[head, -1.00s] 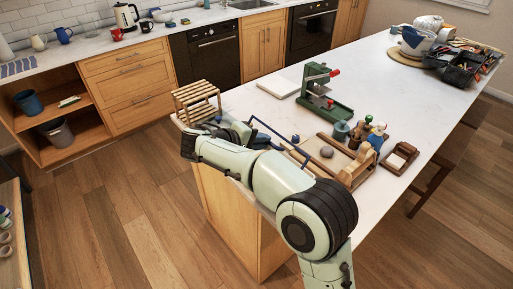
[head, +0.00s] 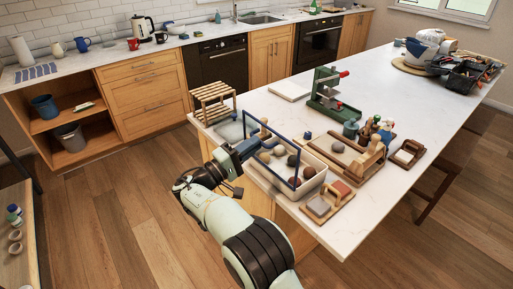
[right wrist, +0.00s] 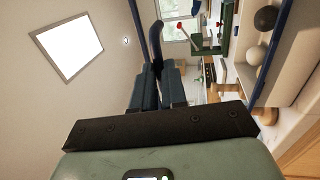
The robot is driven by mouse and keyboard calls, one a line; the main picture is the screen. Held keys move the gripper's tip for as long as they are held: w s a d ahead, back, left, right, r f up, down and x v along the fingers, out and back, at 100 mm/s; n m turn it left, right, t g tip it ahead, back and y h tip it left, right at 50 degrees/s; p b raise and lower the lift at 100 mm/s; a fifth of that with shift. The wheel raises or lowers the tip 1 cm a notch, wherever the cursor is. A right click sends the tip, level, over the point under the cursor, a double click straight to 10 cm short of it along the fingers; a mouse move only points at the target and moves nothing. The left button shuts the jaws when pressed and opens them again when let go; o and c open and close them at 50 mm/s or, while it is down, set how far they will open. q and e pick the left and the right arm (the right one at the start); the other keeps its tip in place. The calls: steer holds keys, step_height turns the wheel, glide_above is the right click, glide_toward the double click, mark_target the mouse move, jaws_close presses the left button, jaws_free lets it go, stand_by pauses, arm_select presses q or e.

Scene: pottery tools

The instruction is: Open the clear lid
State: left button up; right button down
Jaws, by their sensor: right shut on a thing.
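The clear lid (head: 272,152) is a see-through pane in a blue frame. It stands steeply tilted up at the near side of a pale box (head: 314,178), with several brown and grey balls (head: 293,160) showing in the box. My right gripper (head: 248,147) is at the lid's left end in the head view, shut on the lid's blue frame. In the right wrist view, the fingers (right wrist: 157,82) are close together around a dark blue piece, and a blue frame bar (right wrist: 272,55) runs beside the box. My left gripper is not in view.
A wooden slatted rack (head: 213,102) stands left of the box. The far counter middle (head: 420,110) is clear.

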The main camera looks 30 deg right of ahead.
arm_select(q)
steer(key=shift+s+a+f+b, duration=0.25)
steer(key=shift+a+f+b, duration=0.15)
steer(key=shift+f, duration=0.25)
arm_select(e)
steer(key=shift+s+a+f, duration=0.1)
steer(key=shift+a+f, duration=0.45)
steer(key=shift+a, duration=0.35)
steer(key=shift+f, duration=0.1)
steer(key=c, duration=1.2)
jaws_free()
steer(key=shift+d, duration=0.1)
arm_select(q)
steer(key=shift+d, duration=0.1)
arm_select(e)
steer(key=shift+o, duration=0.2)
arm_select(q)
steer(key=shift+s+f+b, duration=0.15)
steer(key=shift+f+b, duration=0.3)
arm_select(e)
steer(key=v, duration=1.3)
